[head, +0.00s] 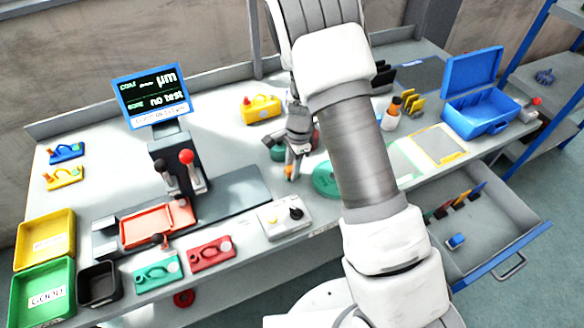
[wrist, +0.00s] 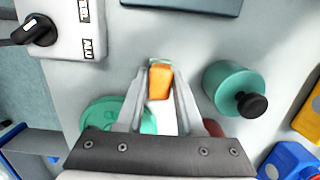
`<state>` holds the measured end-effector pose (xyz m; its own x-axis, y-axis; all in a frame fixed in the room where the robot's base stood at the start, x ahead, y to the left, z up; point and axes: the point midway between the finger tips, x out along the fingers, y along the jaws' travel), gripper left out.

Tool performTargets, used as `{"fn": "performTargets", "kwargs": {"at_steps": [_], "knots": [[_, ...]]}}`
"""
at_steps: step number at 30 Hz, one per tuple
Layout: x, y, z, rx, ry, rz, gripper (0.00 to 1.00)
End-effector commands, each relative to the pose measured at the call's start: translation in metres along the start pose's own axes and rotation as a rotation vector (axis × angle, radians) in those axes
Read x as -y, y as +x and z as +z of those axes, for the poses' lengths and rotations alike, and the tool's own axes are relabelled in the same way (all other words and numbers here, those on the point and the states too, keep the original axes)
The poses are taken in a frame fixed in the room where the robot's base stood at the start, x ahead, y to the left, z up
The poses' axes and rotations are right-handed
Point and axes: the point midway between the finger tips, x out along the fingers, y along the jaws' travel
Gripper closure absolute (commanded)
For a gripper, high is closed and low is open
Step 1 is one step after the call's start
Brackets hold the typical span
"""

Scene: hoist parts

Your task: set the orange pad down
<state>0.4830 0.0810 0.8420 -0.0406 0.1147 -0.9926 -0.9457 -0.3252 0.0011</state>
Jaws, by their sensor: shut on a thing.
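The small orange pad (wrist: 160,82) is between the fingertips of my gripper (wrist: 158,72) in the wrist view. My gripper is shut on it. In the head view the pad (head: 289,173) shows as a small orange spot below my gripper (head: 292,165), over the pale worktop (head: 330,150). I cannot tell whether the pad touches the worktop. My arm hides part of the bench behind it.
A teal cylinder with a black knob (wrist: 234,90) stands right of my fingers; a flat green disc (wrist: 105,115) lies left. A grey switch box (head: 284,217) sits nearer the front edge. An open drawer (head: 480,225) juts out at right. Bare worktop lies ahead.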

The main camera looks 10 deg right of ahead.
Motion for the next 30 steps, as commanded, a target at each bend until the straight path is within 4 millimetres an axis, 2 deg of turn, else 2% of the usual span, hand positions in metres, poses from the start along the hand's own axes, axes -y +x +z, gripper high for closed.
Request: {"fn": "performTargets", "kwargs": {"at_steps": [11, 12, 16, 25, 30], "knots": [[0.0, 0.005, -0.001, 0.0, 0.0, -0.001, 1.0], [0.001, 0.004, -0.001, 0.0, 0.0, -0.002, 0.57], [0.0, 0.004, -0.001, -0.001, 0.0, -0.002, 0.34], [0.001, 0.002, -0.001, -0.001, 0.0, -0.002, 0.34], [0.001, -0.014, -0.001, -0.002, -0.001, -0.005, 0.34]]}}
